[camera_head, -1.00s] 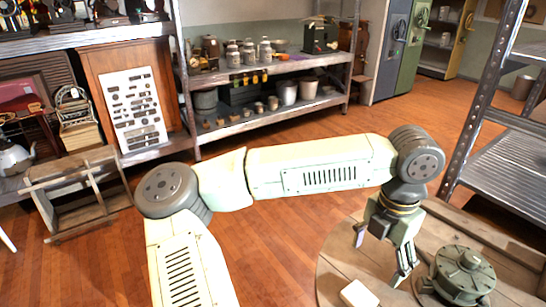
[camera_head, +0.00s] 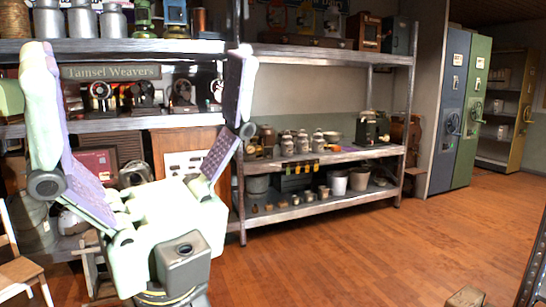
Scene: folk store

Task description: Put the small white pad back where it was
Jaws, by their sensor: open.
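My gripper (camera_head: 145,85) fills the left of the head view, close to the camera and pointing up. Its two pale green fingers with purplish inner pads are spread wide apart. Nothing is held between them; only the shelves behind show in the gap. The small white pad is not in view now. The round wooden table top where a small white block lay in the earlier picture is also out of view.
A metal shelf rack (camera_head: 325,157) with jars and pots stands behind my gripper. Blue and green lockers (camera_head: 460,110) stand at the right. A wooden chair (camera_head: 22,272) is at lower left. A wooden corner (camera_head: 466,297) shows at the bottom edge. Open floor (camera_head: 400,240) lies centre right.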

